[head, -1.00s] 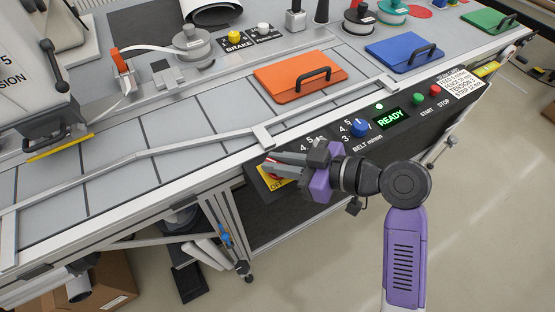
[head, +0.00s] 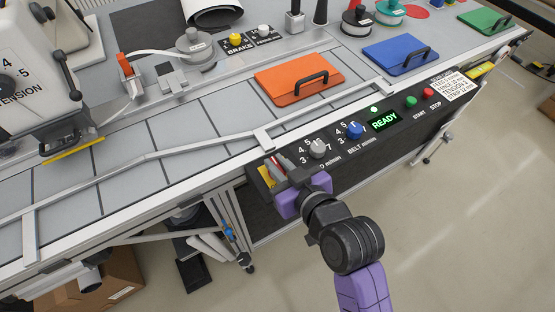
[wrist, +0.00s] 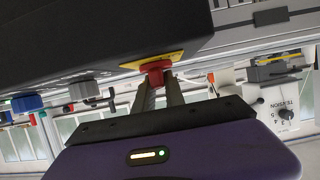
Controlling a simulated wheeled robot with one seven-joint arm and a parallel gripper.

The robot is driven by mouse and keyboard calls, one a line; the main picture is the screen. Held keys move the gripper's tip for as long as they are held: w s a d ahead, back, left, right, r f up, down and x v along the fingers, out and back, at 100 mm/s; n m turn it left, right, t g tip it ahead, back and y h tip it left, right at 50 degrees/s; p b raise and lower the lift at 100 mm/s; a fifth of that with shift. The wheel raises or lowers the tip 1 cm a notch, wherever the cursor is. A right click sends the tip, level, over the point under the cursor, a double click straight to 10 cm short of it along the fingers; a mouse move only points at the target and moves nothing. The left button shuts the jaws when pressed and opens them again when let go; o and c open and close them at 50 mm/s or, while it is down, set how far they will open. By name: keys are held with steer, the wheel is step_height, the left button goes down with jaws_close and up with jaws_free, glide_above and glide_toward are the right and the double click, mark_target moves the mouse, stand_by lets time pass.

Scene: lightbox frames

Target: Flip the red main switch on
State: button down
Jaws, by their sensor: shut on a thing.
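The red main switch (wrist: 157,68) sits on a yellow plate (wrist: 174,57) at the left end of the dark control panel. In the wrist view my gripper (wrist: 158,78) is shut on the red switch, with one finger on each side of it. In the head view my gripper (head: 276,170) reaches the panel's left end, and its fingers and purple body hide much of the switch. The yellow plate (head: 266,174) shows beside the fingers. The exact angle of the switch is hard to tell.
The dark panel also carries a grey knob (head: 318,149), a blue knob (head: 355,130), a lit READY display (head: 384,121), a green button (head: 411,102) and a red button (head: 428,92). The belt's metal edge runs just behind. Floor at the right is clear.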

stand_by(0.4)
steer(key=c, duration=1.4)
jaws_free()
steer(key=shift+s, duration=0.1)
steer(key=b+v, duration=0.1)
steer(key=v, duration=0.6)
steer(key=shift+s+d+r, duration=0.15)
steer(key=shift+s+d, duration=0.05)
steer(key=shift+s, duration=0.05)
